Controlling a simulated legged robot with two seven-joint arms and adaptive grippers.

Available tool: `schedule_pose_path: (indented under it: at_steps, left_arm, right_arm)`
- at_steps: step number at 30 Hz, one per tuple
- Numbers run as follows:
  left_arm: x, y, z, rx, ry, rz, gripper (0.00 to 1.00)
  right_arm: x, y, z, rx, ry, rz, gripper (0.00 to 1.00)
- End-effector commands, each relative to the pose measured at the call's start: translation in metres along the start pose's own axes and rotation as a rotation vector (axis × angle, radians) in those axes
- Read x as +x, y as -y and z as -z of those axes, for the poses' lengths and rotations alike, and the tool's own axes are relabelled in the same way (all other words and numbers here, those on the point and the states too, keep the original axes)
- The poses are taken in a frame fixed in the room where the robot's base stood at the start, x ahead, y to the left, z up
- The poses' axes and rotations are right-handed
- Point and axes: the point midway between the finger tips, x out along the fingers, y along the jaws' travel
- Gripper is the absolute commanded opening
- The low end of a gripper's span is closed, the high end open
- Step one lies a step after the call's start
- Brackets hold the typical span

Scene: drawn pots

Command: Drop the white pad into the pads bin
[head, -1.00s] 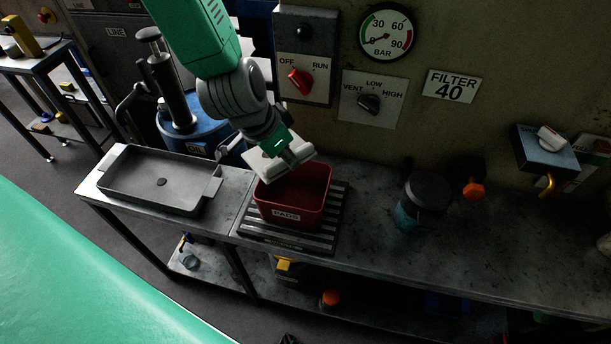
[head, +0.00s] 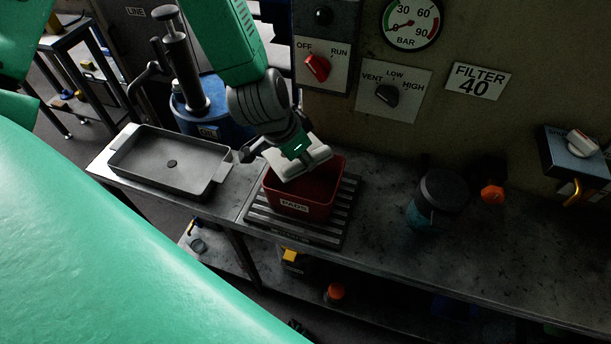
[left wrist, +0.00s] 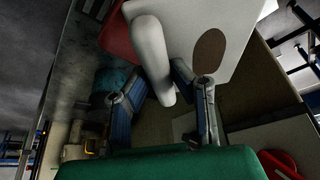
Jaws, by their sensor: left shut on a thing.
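My left gripper (head: 287,150) is shut on the white pad (head: 306,161) and holds it at the upper left part of the red pads bin's mouth. The bin (head: 297,208), labelled PADS, stands on a slatted grey rack. The pad hides part of the bin's opening, and I cannot tell whether the two touch. In the left wrist view the pad (left wrist: 185,20) shows a white rounded bar between the fingers and a brown oval spot. A corner of the red bin (left wrist: 117,36) shows behind it. My right gripper is not in view.
A grey tray (head: 203,181) lies left of the bin. A blue OIL drum with a pump (head: 187,75) stands behind the tray. A dark-lidded teal canister (head: 438,197) and an orange knob (head: 492,194) are to the right. The bench between bin and canister is clear.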

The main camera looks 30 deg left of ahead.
Motion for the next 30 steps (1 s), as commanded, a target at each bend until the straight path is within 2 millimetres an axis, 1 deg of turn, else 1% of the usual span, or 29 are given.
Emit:
schedule_pose_path:
  at_steps: [3, 4, 6, 16, 20, 23, 30]
  left_arm:
    - [0.000, 0.002, -0.001, -0.003, 0.000, -0.001, 0.00]
    - [0.000, 0.003, -0.001, -0.004, 0.000, -0.002, 0.23]
    - [0.000, 0.004, -0.001, -0.004, 0.000, -0.003, 0.43]
    - [-0.001, 0.002, 0.000, -0.002, 0.001, -0.001, 0.43]
    - [-0.009, 0.000, 0.001, 0.001, 0.001, 0.001, 0.43]
    - [-0.024, 0.001, 0.002, 0.001, -0.001, 0.002, 0.43]
    - [-0.072, 0.007, 0.000, -0.003, -0.005, -0.001, 0.43]
  right_arm:
    - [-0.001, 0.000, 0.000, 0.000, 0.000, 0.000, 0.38]
    - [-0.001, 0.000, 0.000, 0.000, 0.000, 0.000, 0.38]
    - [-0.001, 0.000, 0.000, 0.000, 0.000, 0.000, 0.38]
    - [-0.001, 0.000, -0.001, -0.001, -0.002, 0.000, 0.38]
    - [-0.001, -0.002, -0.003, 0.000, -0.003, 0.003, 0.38]
    - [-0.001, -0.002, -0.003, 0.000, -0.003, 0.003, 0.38]
    - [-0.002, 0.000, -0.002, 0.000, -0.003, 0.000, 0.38]
